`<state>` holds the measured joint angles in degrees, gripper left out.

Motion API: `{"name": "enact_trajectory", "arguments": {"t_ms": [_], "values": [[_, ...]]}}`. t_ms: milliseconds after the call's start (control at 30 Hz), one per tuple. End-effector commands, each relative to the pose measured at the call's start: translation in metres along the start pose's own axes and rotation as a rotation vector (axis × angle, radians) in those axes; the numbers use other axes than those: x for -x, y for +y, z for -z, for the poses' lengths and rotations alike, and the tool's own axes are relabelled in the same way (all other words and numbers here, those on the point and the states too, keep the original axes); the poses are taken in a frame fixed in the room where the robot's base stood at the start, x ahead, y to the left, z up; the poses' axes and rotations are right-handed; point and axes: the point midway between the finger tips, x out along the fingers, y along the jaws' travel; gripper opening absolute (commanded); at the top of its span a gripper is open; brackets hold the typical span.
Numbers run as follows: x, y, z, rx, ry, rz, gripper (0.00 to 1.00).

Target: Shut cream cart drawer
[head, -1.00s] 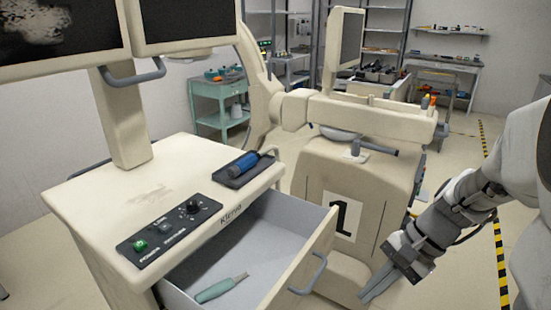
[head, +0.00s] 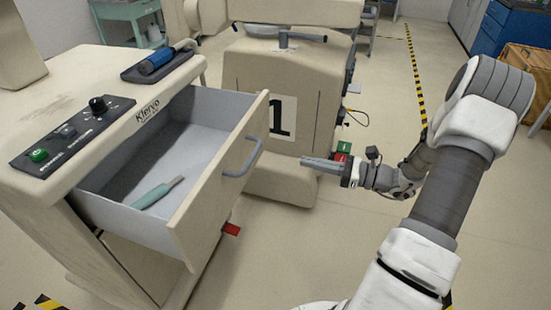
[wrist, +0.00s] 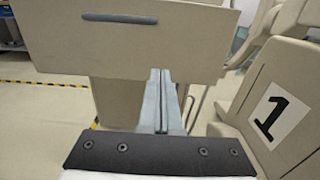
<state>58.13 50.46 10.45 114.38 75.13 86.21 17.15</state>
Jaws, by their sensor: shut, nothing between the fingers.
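The cream cart (head: 75,85) stands at the left in the head view. Its drawer (head: 217,190) is pulled well out, with a grey bar handle (head: 241,158) on its front. A teal-handled tool (head: 157,192) lies inside the drawer. My gripper (head: 305,161) is shut and empty, to the right of the drawer front and apart from it, pointing left toward the handle side. In the wrist view the closed fingers (wrist: 161,80) point toward the drawer front (wrist: 130,45), whose handle (wrist: 120,18) is above and left of the fingertips.
A cream machine marked 1 (head: 285,80) stands behind my gripper, close to the drawer's right. A blue tool lies in a dark tray (head: 160,62) on the cart top. Control knobs (head: 97,105) sit near the top's front edge. The floor at right is open.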

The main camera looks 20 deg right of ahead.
Motion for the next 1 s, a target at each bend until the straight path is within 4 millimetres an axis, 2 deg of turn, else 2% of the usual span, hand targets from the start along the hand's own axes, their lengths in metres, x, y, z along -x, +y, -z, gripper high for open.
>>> {"name": "enact_trajectory", "arguments": {"t_ms": [167,400,600,800,1000], "values": [[-0.025,0.002,0.001,0.002,0.001,-0.007,0.00],[-0.077,0.002,0.003,0.002,0.003,-0.008,0.00],[-0.114,0.002,0.003,0.002,0.002,-0.007,0.00],[-0.133,0.002,0.001,0.002,0.003,-0.005,0.00],[-0.138,0.002,0.000,0.001,0.004,-0.004,0.00]]}}
